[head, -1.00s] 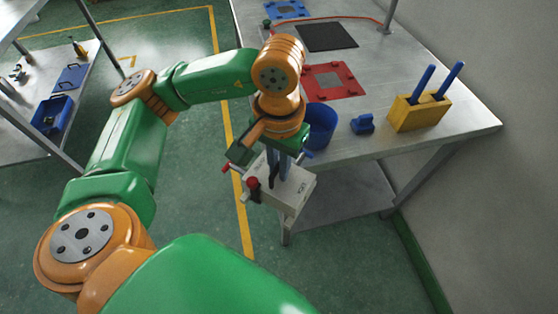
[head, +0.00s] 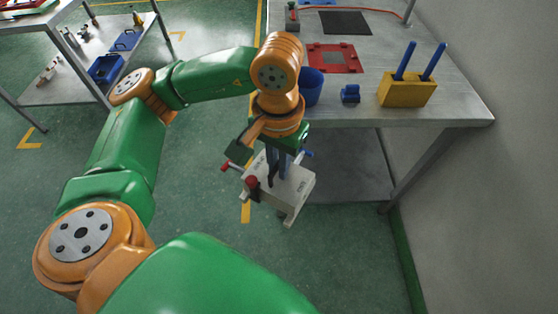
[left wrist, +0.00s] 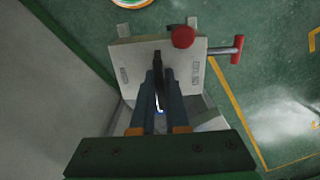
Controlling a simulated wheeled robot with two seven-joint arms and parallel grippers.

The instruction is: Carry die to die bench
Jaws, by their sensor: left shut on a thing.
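The die (head: 288,188) is a light grey block with a red knob, a red T-handle at its left and a blue handle at its right. My left gripper (head: 278,170) is shut on its black grip from above and holds it over the floor, in front of the bench's left end. In the left wrist view the die (left wrist: 190,62) hangs below the gripper (left wrist: 160,90), with the black grip between the fingers. A metal bench (head: 455,108) stands behind and to the right. I cannot tell from labels whether it is the die bench. My right gripper is out of view.
On the bench are a blue cup (head: 312,87), a small blue object (head: 350,94), a yellow block with blue-handled tools (head: 407,92), a red plate (head: 344,57) and a dark mat (head: 346,22). A shelf (head: 60,90) stands far left. Green floor lies clear between.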

